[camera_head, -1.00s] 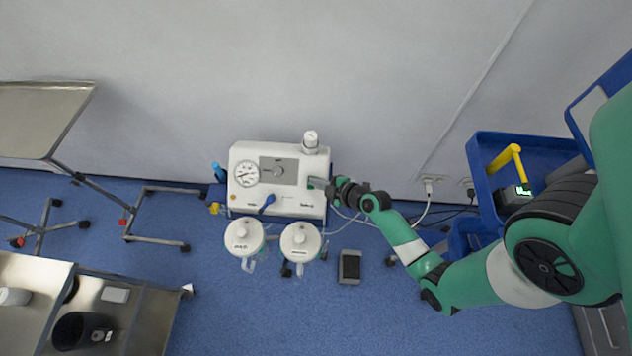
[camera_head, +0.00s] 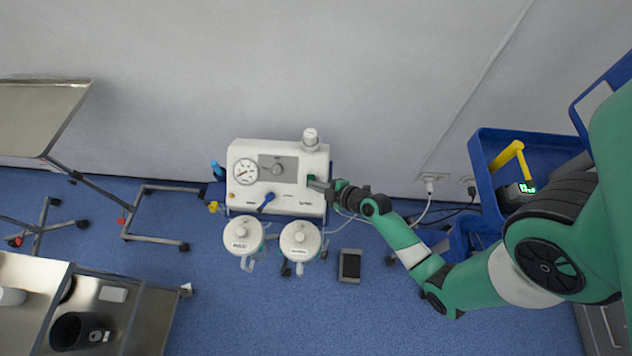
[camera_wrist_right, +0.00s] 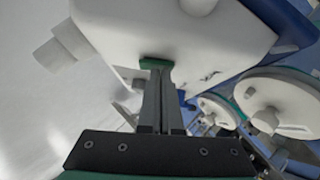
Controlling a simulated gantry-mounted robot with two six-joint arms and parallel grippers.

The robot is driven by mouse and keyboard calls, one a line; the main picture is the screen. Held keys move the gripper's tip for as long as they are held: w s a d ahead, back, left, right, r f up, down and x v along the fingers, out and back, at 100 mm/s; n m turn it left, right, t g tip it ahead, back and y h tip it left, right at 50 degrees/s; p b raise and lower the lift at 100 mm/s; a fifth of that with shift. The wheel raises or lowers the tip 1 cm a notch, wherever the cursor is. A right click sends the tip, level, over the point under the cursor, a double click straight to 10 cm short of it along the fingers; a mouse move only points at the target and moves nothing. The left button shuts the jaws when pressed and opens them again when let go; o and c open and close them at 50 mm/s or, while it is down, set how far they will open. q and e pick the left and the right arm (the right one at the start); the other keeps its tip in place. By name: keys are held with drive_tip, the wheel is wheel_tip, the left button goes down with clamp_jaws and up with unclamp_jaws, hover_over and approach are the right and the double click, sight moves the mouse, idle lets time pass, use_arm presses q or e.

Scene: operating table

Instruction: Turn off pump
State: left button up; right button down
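The pump (camera_head: 243,203) is a white box against the wall, with a round gauge (camera_head: 245,172), a grey panel with a knob (camera_head: 278,169) and a blue lever (camera_head: 266,202) on its face. A green switch (camera_head: 311,179) is at the right of the face; it also shows in the right wrist view (camera_wrist_right: 155,63). My right gripper (camera_head: 314,184) reaches in from the right, its fingers together with nothing between them. The fingertips are at the green switch; I cannot tell whether they touch it. They partly cover the switch. My left gripper is out of view.
Two white-lidded canisters (camera_head: 243,236) (camera_head: 300,241) hang below the pump. A dark foot pedal (camera_head: 350,266) lies on the blue floor. Metal tables stand at left (camera_head: 40,118). A blue cart (camera_head: 485,180) stands at right. Cables run to wall sockets right of the pump.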

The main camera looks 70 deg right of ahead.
drive_tip(key=w+a+r+p+v, duration=0.1)
drive_tip(key=p+v, duration=0.3)
drive_tip(key=v, duration=0.9)
drive_tip(key=shift+w+a+r, duration=0.2)
drive_tip(key=shift+w+a, duration=0.15)
drive_tip(key=shift+a, duration=0.05)
